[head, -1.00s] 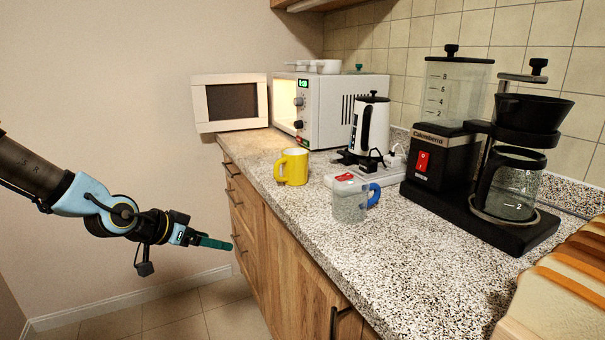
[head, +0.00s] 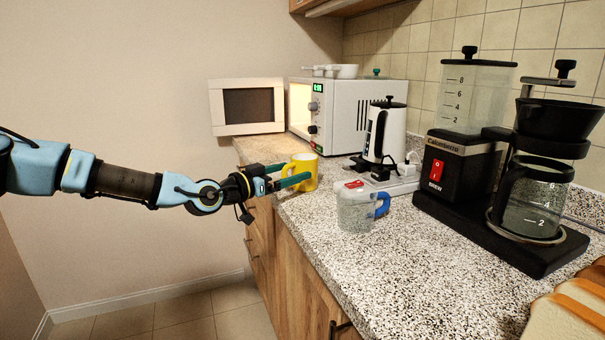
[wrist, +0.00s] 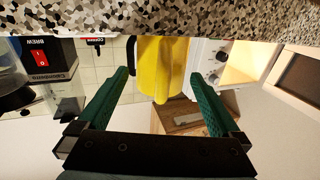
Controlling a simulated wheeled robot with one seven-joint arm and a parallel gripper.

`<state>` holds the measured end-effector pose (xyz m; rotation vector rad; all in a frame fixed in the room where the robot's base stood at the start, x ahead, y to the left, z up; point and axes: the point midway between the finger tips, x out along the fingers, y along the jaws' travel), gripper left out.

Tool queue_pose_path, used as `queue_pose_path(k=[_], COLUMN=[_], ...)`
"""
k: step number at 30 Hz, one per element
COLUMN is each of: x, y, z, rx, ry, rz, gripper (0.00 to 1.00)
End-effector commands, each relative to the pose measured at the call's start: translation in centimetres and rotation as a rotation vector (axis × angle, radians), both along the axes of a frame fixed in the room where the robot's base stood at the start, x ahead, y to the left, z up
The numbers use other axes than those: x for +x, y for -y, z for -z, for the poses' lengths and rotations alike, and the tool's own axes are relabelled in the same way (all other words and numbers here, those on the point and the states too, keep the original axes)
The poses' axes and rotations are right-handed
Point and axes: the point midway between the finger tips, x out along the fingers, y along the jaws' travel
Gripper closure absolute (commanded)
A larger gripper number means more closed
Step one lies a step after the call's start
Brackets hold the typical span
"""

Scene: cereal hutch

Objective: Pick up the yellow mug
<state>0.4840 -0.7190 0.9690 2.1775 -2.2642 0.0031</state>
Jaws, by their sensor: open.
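The yellow mug (head: 307,167) stands upright on the speckled counter near its left edge, in front of the microwave. In the head view my gripper (head: 283,176) is at the counter's edge beside the mug, and its green fingers partly cover the mug. In the wrist view, which shows the scene upside down, the mug (wrist: 160,68) is ahead of the gap between the two spread fingers of my gripper (wrist: 162,88). My gripper is open and holds nothing. I cannot tell whether a fingertip touches the mug.
A clear mug with a blue handle (head: 356,208) stands nearer on the counter (head: 400,280). Sliced bread (head: 570,315) is at the lower right.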

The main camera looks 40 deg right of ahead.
Motion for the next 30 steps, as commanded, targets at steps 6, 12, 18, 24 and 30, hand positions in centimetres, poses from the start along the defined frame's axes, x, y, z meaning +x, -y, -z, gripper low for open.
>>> queue_pose_path(k=[6, 12, 18, 24, 30], x=[0.0, 0.0, 0.0, 0.0, 0.0], y=[3.3, 4.6, 4.5, 4.5, 4.5], z=[0.3, 0.5, 0.6, 0.6, 0.6], rx=[0.0, 0.001, 0.001, 0.001, 0.001], ry=[-0.003, -0.001, -0.001, -0.001, -0.001], rz=[0.002, 0.001, 0.001, 0.001, 0.001], gripper=[0.0, 0.0, 0.01, 0.24, 0.46])
